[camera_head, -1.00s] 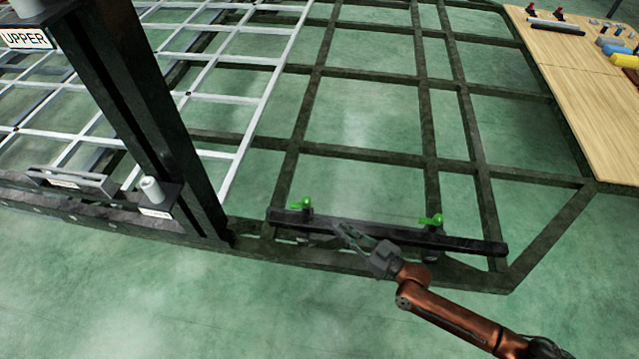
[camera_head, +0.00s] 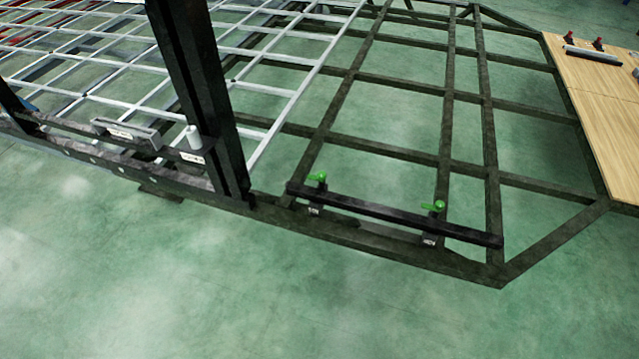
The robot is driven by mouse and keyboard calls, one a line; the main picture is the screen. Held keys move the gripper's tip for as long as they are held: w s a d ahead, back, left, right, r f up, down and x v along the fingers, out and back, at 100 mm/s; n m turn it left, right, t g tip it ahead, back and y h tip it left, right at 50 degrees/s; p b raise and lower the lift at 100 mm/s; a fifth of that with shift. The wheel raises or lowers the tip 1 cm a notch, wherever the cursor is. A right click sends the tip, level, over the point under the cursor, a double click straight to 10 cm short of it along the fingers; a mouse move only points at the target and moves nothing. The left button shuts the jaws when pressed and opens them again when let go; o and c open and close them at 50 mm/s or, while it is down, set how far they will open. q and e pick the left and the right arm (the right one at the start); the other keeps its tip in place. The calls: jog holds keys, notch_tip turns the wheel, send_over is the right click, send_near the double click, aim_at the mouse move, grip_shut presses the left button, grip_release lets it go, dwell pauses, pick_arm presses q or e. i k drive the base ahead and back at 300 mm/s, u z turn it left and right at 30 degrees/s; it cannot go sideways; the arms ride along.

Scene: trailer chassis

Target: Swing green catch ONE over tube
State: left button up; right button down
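Two green catches show in the head view on a dark tube (camera_head: 395,214) that lies along the near side rail of the chassis. The left green catch (camera_head: 318,178) stands near the tube's left end. The right green catch (camera_head: 434,206) stands towards its right end. A small pale label sits below each catch, too small to read, so I cannot tell which one is ONE. I cannot tell whether either catch lies over the tube. Neither of my grippers is in view.
A dark upright post (camera_head: 200,95) stands left of the tube. A light grey grid (camera_head: 275,88) covers the chassis further left. A wooden board (camera_head: 600,110) with small parts is at the right. The green floor (camera_head: 250,290) in front is clear.

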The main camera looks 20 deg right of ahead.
aim_at(321, 176)
jog(key=u, duration=0.8)
jog(key=i, duration=0.9)
jog(key=z, duration=0.5)
jog(key=i, duration=0.6)
jog(key=z, duration=0.4)
